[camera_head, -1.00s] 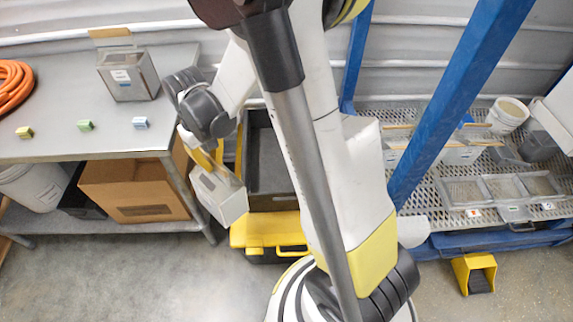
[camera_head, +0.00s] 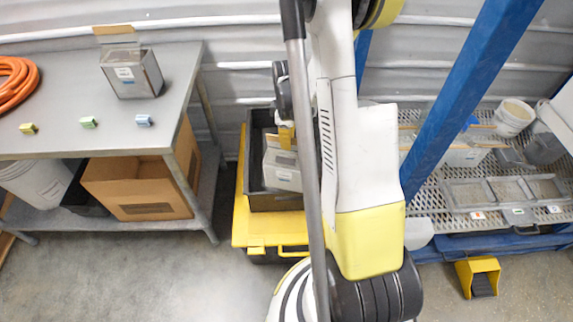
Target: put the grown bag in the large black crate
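A white and grey bag (camera_head: 281,171) shows within the outline of the large black crate (camera_head: 262,203), partly hidden behind my arm. The crate stands on a yellow base. The fingertips are partly hidden. I cannot tell whether the bag touches the crate floor. A similar clear-sided grey bag or box (camera_head: 133,75) with a brown top flap stands on the table at the left.
The grey table (camera_head: 60,140) holds three small coloured blocks and an orange hose (camera_head: 14,88). A cardboard box (camera_head: 140,188) sits on its lower shelf. A blue post (camera_head: 470,95) and a mesh bench with trays (camera_head: 500,192) stand at the right. A yellow pedal (camera_head: 478,276) is on the floor.

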